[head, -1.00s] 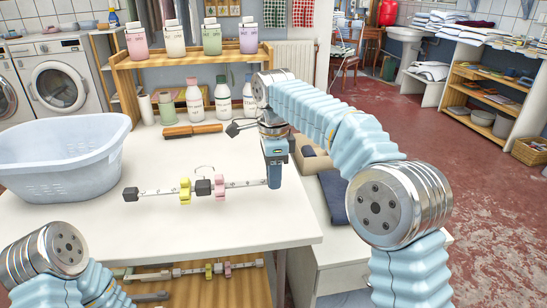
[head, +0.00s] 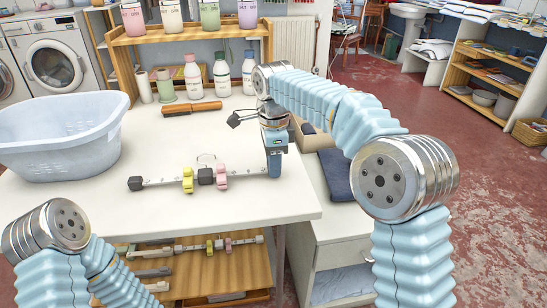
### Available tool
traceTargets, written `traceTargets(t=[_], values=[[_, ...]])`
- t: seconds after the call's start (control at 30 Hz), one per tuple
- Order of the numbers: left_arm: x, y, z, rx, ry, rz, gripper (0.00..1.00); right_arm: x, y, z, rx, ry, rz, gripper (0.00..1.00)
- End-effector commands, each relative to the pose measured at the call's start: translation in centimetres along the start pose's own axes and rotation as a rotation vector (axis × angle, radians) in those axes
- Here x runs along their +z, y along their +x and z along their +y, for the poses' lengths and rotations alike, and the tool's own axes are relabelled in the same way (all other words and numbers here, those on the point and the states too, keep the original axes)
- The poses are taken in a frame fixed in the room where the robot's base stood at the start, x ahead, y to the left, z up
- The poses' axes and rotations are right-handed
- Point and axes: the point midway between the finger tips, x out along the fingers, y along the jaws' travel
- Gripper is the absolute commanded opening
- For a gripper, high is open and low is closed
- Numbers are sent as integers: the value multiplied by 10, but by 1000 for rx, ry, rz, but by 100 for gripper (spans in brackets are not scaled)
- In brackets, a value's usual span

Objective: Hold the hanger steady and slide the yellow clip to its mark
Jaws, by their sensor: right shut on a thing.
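The hanger (head: 240,173) is a pale marked bar with a dark block at its left end, a dark block in its middle and a thin hook above. It lies along the white table. The yellow clip (head: 187,180) sits on the bar left of the middle block. A pink clip (head: 222,176) sits just right of that block. My right gripper (head: 274,172) points down at the bar's right end and is shut on it; its fingertips are small in view. My left arm shows at the lower left, but its gripper is out of view. I cannot make out the mark.
A pale blue basin (head: 62,150) stands at the table's left. A second hanger with clips (head: 220,245) lies on the shelf below. The table (head: 120,215) in front is clear.

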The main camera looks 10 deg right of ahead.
Motion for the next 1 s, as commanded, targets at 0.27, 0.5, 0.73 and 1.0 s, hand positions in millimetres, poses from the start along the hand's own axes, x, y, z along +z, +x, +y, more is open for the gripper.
traceTargets(t=[0.27,0.5,0.73,1.0], values=[[0,0,0,0,0,0,48,0,1,0,0,0,-1,0],[0,0,0,0,0,0,48,0,2,0,0,0,0,0],[0,0,0,0,0,0,48,0,4,0,0,0,0,42],[0,0,0,0,0,0,48,0,4,0,0,0,0,42]])
